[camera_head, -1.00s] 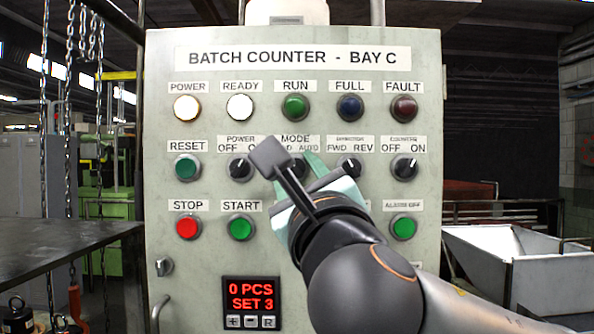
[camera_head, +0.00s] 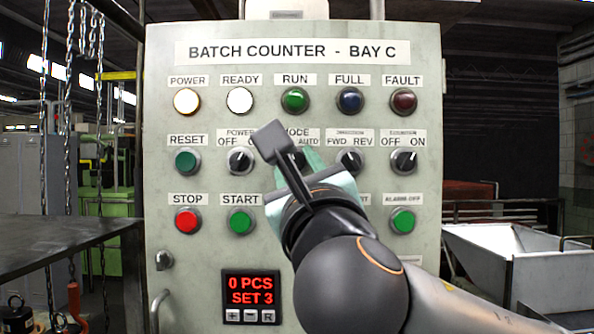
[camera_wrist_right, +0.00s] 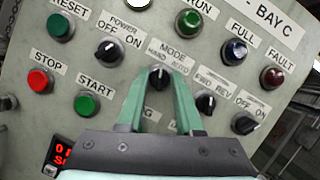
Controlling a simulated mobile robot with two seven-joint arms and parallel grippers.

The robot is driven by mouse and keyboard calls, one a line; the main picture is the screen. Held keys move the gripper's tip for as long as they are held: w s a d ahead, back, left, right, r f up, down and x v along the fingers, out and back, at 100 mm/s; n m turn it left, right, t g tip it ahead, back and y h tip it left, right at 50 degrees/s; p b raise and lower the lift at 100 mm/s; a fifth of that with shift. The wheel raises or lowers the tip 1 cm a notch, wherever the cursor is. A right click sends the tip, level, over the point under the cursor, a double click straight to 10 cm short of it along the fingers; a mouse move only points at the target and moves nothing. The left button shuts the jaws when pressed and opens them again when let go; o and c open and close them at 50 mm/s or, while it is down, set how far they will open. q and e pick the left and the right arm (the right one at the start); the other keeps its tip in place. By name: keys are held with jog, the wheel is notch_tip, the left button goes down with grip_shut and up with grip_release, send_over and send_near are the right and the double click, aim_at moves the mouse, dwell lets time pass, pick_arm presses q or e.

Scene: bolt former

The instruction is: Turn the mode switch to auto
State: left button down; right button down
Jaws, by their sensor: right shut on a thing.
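The mode switch (camera_wrist_right: 159,78) is a black knob on the grey panel, below a MODE label with HAND on the left and AUTO on the right. My right gripper (camera_wrist_right: 160,80) has its two green fingers on either side of the knob, shut on it. In the head view the right gripper (camera_head: 301,160) covers most of the knob and part of its label. Which way the knob's pointer faces is hard to tell. My left gripper is not in view.
The power switch (camera_wrist_right: 108,51) is close on the left and the FWD/REV switch (camera_wrist_right: 206,103) close on the right. The green start button (camera_head: 241,221) and red stop button (camera_head: 187,222) sit below left. A counter display (camera_head: 252,290) reads 0 PCS, SET 3.

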jog(key=m+h+b, duration=0.1)
jog(key=m, duration=0.1)
jog(key=m+b, duration=0.1)
jog(key=shift+a+f+m+h, duration=0.1)
jog(key=shift+f+m+h, duration=0.1)
jog(key=shift+m+h, duration=0.2)
jog(key=m+h+b, duration=0.1)
jog(key=m+h, duration=0.1)
jog(key=m, duration=0.2)
jog(key=shift+b, duration=0.3)
jog(key=m+h, duration=0.1)
jog(key=m, duration=0.1)
jog(key=m+h+b, duration=0.1)
jog(key=m, duration=0.1)
jog(key=shift+a+r+m+h, duration=0.1)
jog(key=shift+r+m+h, duration=0.05)
jog(key=shift+m+h, duration=0.2)
jog(key=shift+r+m+g+h+b, duration=0.1)
jog(key=shift+m+g+h+b, duration=0.3)
jog(key=shift+m, duration=1.15)
jog(key=shift+h, duration=0.35)
jog(key=c, duration=0.6)
grip_release()
